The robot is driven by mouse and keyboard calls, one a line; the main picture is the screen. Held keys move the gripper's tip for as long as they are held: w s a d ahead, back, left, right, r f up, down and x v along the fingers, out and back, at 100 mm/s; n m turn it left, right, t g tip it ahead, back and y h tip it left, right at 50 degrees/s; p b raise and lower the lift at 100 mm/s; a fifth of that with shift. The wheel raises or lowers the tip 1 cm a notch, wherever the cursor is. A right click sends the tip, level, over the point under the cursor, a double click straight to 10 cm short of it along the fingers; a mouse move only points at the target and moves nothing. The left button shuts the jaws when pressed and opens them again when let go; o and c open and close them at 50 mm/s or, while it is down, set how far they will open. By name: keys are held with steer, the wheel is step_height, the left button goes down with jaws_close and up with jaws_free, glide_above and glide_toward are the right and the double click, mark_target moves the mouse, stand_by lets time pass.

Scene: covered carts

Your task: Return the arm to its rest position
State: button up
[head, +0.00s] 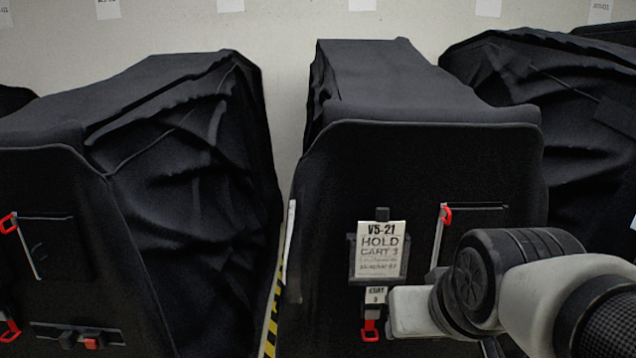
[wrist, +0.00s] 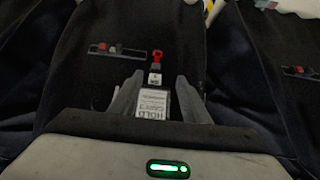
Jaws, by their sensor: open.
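My gripper (wrist: 158,84) is open. Nothing is held, and I cannot tell how far the fingertips are from the card. In the head view my arm comes in from the lower right, in front of the middle cart's lower front. The same card (head: 382,249) sits upright there in a dark holder, left of my arm. The gripper's fingers are not distinguishable in the head view.
The middle black covered cart (head: 430,160) has a small label (head: 376,295) and red tab (head: 370,330) below the card. Black covered carts stand left (head: 190,190) and right (head: 560,110). A narrow gap with a yellow-black floor stripe (head: 271,315) lies left of the middle cart.

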steer(key=s+g, duration=0.2)
steer(key=s, duration=0.4)
step_height(320, 180, up, 25)
steer(key=p, duration=2.5)
steer(key=shift+w+p, duration=0.2)
steer(key=shift+p, duration=0.1)
steer(key=shift+r, duration=0.2)
steer(key=c, duration=0.3)
steer(key=shift+f, duration=0.1)
